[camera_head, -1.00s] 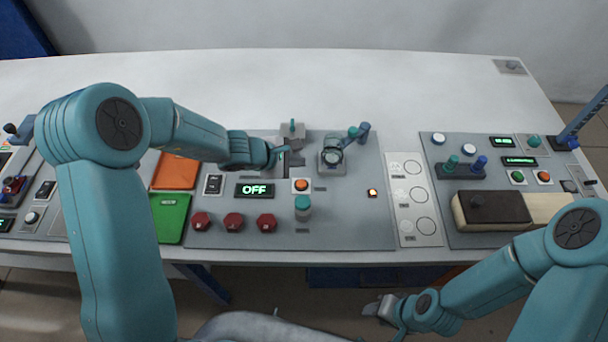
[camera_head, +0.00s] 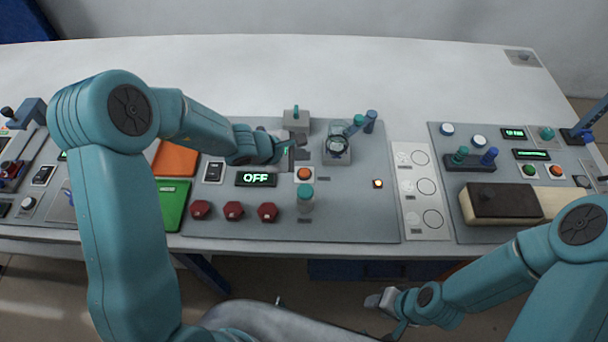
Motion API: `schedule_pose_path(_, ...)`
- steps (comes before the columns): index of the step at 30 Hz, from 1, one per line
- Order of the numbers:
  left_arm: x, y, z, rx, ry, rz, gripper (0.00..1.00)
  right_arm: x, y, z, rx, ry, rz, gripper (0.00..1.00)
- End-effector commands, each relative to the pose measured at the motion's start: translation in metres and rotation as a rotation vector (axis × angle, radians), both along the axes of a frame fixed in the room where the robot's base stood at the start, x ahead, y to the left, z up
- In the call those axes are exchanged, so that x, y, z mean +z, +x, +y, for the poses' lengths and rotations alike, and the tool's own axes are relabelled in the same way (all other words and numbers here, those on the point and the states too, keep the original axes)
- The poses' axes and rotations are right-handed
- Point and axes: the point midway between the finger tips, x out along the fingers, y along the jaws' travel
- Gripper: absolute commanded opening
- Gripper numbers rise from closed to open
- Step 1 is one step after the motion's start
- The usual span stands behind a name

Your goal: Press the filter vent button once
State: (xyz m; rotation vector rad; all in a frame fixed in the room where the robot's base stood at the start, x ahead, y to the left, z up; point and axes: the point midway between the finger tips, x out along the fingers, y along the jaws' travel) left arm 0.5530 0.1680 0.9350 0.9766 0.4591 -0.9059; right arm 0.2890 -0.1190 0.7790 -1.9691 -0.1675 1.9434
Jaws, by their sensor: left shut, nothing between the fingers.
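Several buttons stand on the grey middle panel (camera_head: 345,205), and their labels are too small to read, so I cannot tell which is the filter vent button. An orange round button (camera_head: 304,174) sits in a pale square frame beside a green "OFF" display (camera_head: 256,179). My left gripper (camera_head: 294,151) is shut and empty, just behind the orange button in the picture; I cannot tell its height above the panel. It partly hides the slot there. My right gripper (camera_head: 376,301) hangs low in front of the table, well away from the panel.
Several dark red knobs (camera_head: 234,211) line the panel's front. A teal-capped post (camera_head: 306,196) stands in front of the orange button. Behind are a grey block (camera_head: 296,121) and a lever (camera_head: 354,125).

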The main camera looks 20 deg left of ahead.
Motion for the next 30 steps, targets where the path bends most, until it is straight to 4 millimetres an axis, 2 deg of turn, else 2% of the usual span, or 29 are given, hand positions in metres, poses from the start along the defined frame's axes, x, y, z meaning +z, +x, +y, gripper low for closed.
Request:
schedule_pose_path(1,-0.014,0.000,0.000,0.001,-0.001,0.002,0.00,-0.011,0.000,0.000,0.000,0.000,0.000,0.43)
schedule_pose_path(3,-0.024,0.001,0.000,0.000,-0.001,0.001,0.00,-0.017,0.000,0.000,0.000,0.000,0.000,0.43)
schedule_pose_path(9,-0.042,0.002,0.000,0.001,0.000,-0.001,0.00,-0.039,0.000,0.000,0.000,0.000,0.000,0.43)
schedule_pose_path(15,-0.046,0.002,0.000,-0.001,0.001,0.000,0.00,-0.045,0.000,0.000,0.000,0.000,0.000,0.43)
schedule_pose_path(30,-0.046,0.001,0.000,0.000,0.000,0.000,0.00,-0.044,0.000,0.000,0.000,0.000,0.000,0.43)
